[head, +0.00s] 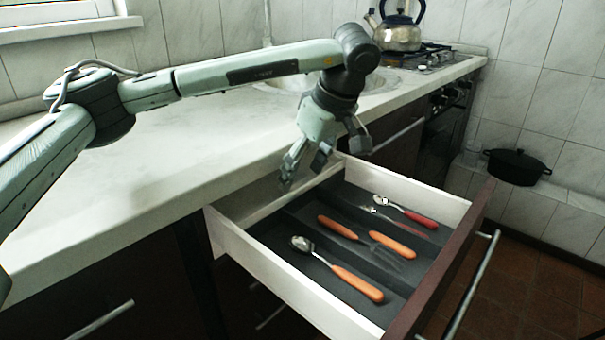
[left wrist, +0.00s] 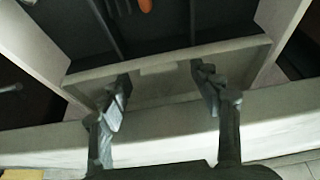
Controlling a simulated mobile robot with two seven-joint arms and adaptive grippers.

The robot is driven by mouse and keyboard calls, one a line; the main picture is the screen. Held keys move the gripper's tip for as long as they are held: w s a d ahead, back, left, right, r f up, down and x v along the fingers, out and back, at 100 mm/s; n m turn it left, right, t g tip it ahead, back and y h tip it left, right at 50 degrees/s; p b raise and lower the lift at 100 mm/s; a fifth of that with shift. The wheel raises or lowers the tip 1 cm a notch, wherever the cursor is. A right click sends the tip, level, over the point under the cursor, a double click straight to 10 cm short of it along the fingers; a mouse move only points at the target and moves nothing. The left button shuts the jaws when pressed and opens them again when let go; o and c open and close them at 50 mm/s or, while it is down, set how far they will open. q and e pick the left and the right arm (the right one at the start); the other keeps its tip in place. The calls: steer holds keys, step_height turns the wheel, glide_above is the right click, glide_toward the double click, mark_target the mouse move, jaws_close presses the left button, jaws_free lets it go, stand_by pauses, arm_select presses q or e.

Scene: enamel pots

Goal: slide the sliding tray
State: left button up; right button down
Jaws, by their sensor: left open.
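An open drawer with white sides (head: 447,200) holds a dark grey cutlery tray with dividers (head: 278,232). A pale panel (head: 265,200) lies across the back end of the tray; it also shows in the left wrist view (left wrist: 165,85), with a shallow notch in its edge. I cannot tell for certain which part slides. My left gripper (head: 303,172) points down over the back of the drawer, at the pale panel. Its fingers are spread and empty, and in the left wrist view (left wrist: 161,80) they overlap the panel. Contact is unclear. My right gripper is not in view.
In the tray lie a spoon (head: 350,283), a fork (head: 391,246) and other cutlery. The pale countertop (head: 180,160) runs behind the drawer. A kettle (head: 399,32) stands on the stove; a black pot (head: 516,166) sits at the right. The drawer's bar handle (head: 473,285) faces right.

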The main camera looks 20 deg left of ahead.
arm_select(q)
steer(key=shift+a+f, duration=0.15)
steer(key=shift+f, duration=0.25)
steer(key=shift+c, duration=0.6)
jaws_close()
